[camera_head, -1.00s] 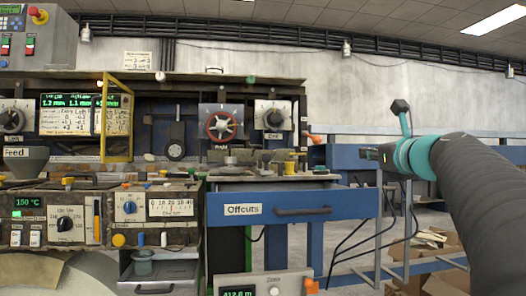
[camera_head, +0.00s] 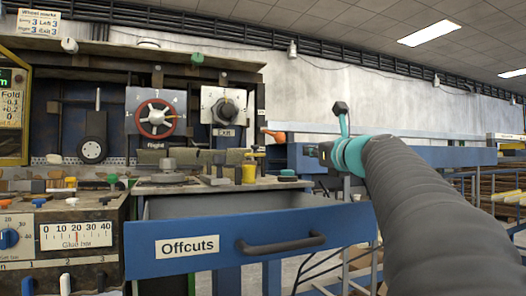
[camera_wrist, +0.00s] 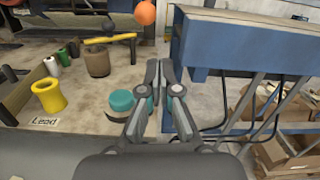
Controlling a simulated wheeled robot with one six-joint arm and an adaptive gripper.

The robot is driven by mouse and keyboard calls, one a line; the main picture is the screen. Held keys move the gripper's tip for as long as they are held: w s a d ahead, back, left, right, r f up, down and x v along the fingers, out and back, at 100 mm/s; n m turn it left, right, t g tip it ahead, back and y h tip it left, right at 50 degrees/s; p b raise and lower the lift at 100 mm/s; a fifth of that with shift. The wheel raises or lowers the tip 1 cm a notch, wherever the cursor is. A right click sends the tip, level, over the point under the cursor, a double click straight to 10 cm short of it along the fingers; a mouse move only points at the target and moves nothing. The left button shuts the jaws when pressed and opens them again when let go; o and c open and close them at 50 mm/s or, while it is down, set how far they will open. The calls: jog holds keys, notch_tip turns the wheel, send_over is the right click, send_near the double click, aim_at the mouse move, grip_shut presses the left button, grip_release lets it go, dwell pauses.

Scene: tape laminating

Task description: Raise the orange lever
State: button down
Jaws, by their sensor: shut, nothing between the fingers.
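The orange lever (camera_head: 273,135) sticks out at the right side of the machine in the head view, its rounded orange end towards the right. In the wrist view an orange ball-shaped end (camera_wrist: 145,13), which looks like the same lever, shows at the top, just left of and beyond my fingertips. My gripper (camera_wrist: 158,66) is shut and empty, apart from the orange end. In the head view my gripper is mostly hidden behind my teal wrist, to the right of the lever.
A blue drawer (camera_head: 220,250) marked Offcuts stands out in front. A blue beam (camera_wrist: 235,38) lies close to the right of my fingers. A teal roll (camera_wrist: 121,100), brown cylinder (camera_wrist: 97,61) and yellow spool (camera_wrist: 49,95) stand on the worktop to the left.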

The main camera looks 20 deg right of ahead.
jog(key=w, duration=0.2)
jog(key=w+a+p, duration=0.1)
jog(key=w, duration=0.2)
jog(key=w+a, duration=0.1)
jog(key=w, duration=0.2)
jog(key=shift+w+a+r, duration=0.1)
jog(key=shift+w+r, duration=0.15)
jog(key=shift+r, duration=0.05)
jog(key=shift+w+p, duration=0.3)
jog(key=shift+w, duration=0.25)
